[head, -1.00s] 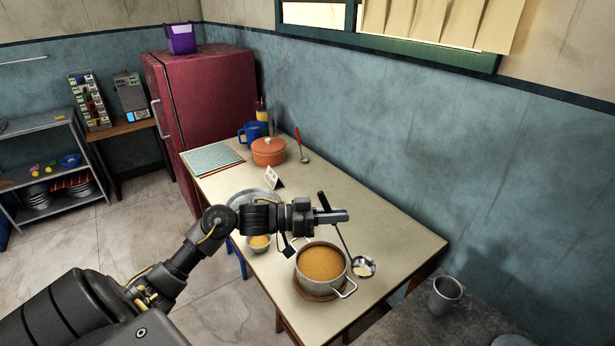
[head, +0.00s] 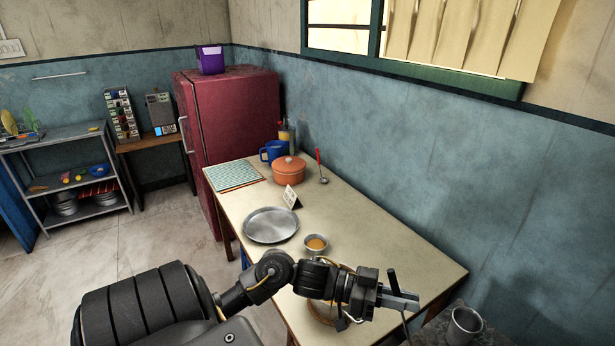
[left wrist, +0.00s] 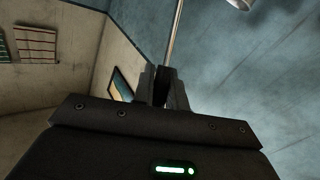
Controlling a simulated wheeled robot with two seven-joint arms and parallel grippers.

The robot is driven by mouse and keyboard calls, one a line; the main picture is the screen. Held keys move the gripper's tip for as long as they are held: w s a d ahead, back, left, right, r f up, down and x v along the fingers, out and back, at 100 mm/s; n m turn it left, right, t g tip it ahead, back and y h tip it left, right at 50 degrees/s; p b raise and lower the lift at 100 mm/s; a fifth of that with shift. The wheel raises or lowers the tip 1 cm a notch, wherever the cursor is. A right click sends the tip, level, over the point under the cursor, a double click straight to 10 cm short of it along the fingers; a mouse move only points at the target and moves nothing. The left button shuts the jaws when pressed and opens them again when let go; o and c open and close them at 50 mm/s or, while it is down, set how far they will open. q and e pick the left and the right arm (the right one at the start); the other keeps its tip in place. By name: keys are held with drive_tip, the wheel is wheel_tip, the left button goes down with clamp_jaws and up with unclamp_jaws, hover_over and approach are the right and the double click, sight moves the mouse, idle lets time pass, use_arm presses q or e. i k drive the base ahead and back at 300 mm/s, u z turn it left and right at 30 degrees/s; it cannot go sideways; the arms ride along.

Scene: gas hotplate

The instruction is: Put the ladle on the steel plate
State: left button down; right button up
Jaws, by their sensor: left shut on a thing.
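My left gripper (head: 400,298) is shut on the black handle of a ladle (head: 392,279). The handle's end sticks up above the fingers and the thin shaft runs down out of the picture. In the left wrist view the metal shaft (left wrist: 175,35) rises from between the fingers, and a pale metal part, probably the bowl, shows at the top edge. The round steel plate (head: 271,225) lies empty on the table, to the left of and farther back than my gripper. My right gripper is not in view.
A small bowl of orange food (head: 316,244) stands beside the plate. A pot is mostly hidden behind my left arm. A folded card (head: 291,197), an orange lidded pot (head: 288,169) and a red-handled ladle (head: 320,165) are farther back. A metal cup (head: 464,326) stands at lower right.

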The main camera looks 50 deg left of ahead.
sight(263, 233)
drive_tip(key=z, duration=0.9)
drive_tip(key=k, duration=1.1)
drive_tip(key=u, duration=1.15)
drive_tip(key=i, duration=0.5)
drive_tip(key=u, duration=0.1)
